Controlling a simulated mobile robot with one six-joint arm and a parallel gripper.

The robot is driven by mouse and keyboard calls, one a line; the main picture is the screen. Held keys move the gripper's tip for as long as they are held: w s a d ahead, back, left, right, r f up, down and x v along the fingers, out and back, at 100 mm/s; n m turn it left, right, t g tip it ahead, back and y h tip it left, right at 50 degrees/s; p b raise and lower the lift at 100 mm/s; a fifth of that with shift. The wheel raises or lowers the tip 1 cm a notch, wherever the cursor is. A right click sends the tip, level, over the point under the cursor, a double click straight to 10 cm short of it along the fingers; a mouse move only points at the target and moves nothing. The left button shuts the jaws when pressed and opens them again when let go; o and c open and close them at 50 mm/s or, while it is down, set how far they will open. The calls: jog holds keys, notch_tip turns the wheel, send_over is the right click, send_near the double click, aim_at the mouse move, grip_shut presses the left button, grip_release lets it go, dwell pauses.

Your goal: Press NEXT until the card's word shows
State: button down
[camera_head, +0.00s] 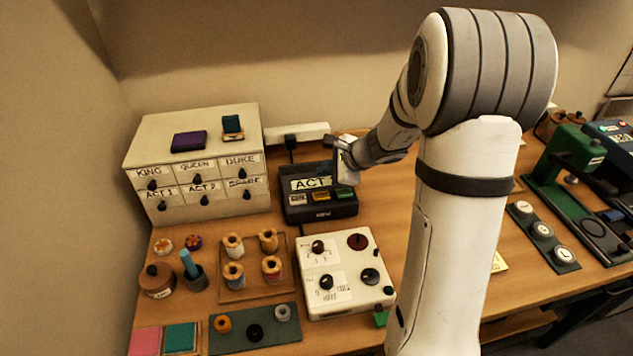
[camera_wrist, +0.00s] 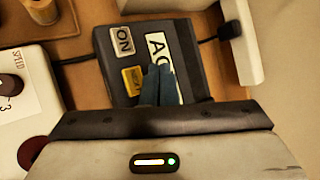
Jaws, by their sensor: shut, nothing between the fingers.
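A black device (camera_head: 293,215) stands on the table, with a pale display (camera_head: 308,184) reading "ACT"; the rest of its word is hidden behind my gripper. Below the display are a white button (camera_head: 298,199), a yellow button (camera_head: 321,195) and a green one (camera_head: 342,194). In the wrist view the white button (camera_wrist: 123,40) reads "ON" and the yellow button (camera_wrist: 131,78) is partly legible. My gripper (camera_wrist: 158,70) is shut and empty, its tips over the display beside the yellow button; contact cannot be told. A yellow card (camera_head: 500,262) is partly hidden by my arm, its text unreadable.
A white drawer cabinet (camera_head: 235,205) with labelled drawers stands left of the device. A white control box with knobs (camera_head: 345,295) and a spool tray (camera_head: 228,293) are in front. A power strip (camera_head: 300,132) lies behind. A green press (camera_head: 565,165) stands at right.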

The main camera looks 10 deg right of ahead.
notch_tip(320, 180, up, 4)
jog(key=m, duration=0.9)
jog(key=m+p, duration=0.1)
jog(key=m, duration=0.9)
jog(key=shift+s+a+f+t+h, duration=0.1)
jog(key=shift+a+t+h, duration=0.05)
jog(key=shift+t+h, duration=0.2)
jog(key=shift+f, duration=0.1)
jog(key=b, duration=0.7)
send_over(324, 197)
notch_tip(324, 197, down, 7)
jog(key=shift+f, duration=0.1)
jog(key=shift+f+b, duration=0.65)
jog(key=shift+f, duration=0.1)
jog(key=shift+f, duration=0.4)
